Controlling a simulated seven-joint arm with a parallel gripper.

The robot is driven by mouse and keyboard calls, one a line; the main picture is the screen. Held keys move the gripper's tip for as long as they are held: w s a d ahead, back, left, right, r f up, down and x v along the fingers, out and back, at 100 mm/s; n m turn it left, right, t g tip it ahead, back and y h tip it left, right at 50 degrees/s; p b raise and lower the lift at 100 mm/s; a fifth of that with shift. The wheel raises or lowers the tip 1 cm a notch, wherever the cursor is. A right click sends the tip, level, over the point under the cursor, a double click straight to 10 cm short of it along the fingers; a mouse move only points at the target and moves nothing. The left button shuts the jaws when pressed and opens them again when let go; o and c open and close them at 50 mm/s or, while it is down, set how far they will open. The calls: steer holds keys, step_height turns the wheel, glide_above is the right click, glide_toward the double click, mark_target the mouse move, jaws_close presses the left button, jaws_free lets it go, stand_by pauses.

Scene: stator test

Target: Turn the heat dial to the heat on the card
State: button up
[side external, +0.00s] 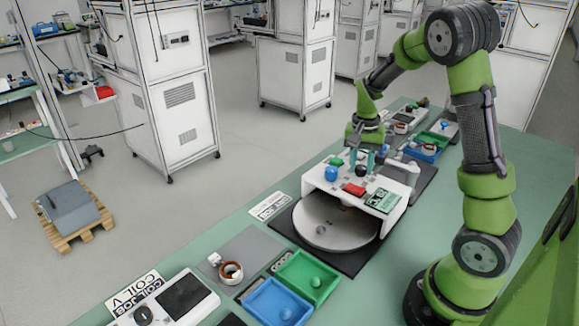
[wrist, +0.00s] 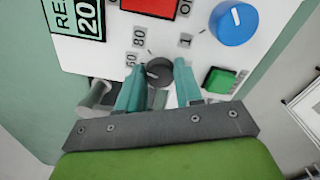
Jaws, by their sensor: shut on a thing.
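A dark grey dial (wrist: 160,72) sits on a white panel, with 60, 80 and 100 printed around it. A pale mark on the dial lies toward its left side in the wrist view; the exact number it meets is unclear. My gripper (wrist: 159,76) is shut on the dial, one teal finger on either side. In the side view my gripper (side external: 361,158) is over the top of the white machine (side external: 394,216). A white card reading COIL JOB and COIL V (side external: 134,288) stands at the lower left; no heat value is legible on it.
Close to the fingers are a blue knob (wrist: 233,22), a green button (wrist: 219,80), a red button (wrist: 150,6) and a green display showing 20 (wrist: 88,18). A round grey plate (side external: 325,225) lies under the machine. Blue (side external: 258,307) and green (side external: 322,292) trays stand in front.

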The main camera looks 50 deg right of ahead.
mark_target(359, 166)
steer(key=m, duration=0.6)
steer(key=shift+m, duration=0.3)
stand_by(0.4)
steer(key=o, duration=1)
steer(key=shift+o, duration=0.2)
steer(key=shift+w, duration=0.1)
step_height(359, 166, up, 17)
steer(key=shift+w, duration=0.25)
steer(key=shift+d, duration=0.1)
